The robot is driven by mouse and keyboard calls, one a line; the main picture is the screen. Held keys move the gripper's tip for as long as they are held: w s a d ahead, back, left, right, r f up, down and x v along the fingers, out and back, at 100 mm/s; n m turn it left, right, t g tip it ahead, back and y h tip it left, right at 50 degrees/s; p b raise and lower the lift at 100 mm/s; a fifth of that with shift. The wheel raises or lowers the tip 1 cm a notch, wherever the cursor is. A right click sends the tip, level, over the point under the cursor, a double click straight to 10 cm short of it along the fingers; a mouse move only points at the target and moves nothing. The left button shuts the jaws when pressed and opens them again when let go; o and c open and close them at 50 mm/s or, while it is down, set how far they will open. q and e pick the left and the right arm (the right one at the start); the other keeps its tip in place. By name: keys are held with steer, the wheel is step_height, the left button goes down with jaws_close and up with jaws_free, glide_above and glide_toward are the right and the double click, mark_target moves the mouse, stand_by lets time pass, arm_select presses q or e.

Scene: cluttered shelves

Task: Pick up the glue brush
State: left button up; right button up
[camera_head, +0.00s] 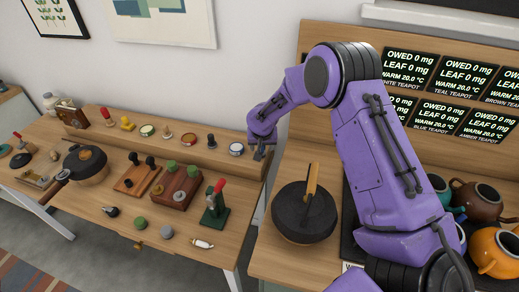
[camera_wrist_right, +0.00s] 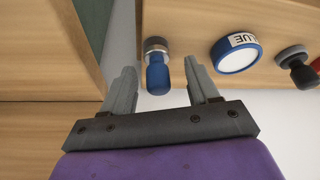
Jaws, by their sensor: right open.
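In the right wrist view a short piece with a blue handle, a silver collar and a dark end (camera_wrist_right: 157,72) stands at the raised wooden ledge; it looks like the glue brush. My right gripper (camera_head: 259,153) is open, with one finger on each side of the blue handle in the wrist view and nothing clamped. Whether the fingers touch it I cannot tell. In the head view the gripper hides this piece. A round blue-and-white tin (camera_wrist_right: 235,54), its label partly reading "LUE", sits beside it; it also shows in the head view (camera_head: 236,149). My left gripper is out of view.
Several small handled tools stand along the ledge, including a dark-handled one (camera_wrist_right: 295,66). A green stand with a red handle (camera_head: 214,203) is on the bench below. A dark round pot (camera_head: 303,212) is on the right-hand table, with teapots (camera_head: 496,252) beyond my arm.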

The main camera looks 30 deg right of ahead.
steer(key=shift+w+d+f, duration=0.2)
steer(key=shift+d+f, duration=0.05)
steer(key=shift+f, duration=0.4)
jaws_close()
steer(key=shift+r, duration=0.1)
steer(key=shift+r+b, duration=0.45)
steer(key=shift+r, duration=0.1)
steer(key=s+a+r+b, duration=0.3)
steer(key=s+a+r, duration=0.4)
steer(key=s+r, duration=0.4)
steer(key=shift+s+a+r, duration=0.4)
steer(key=shift+r, duration=0.05)
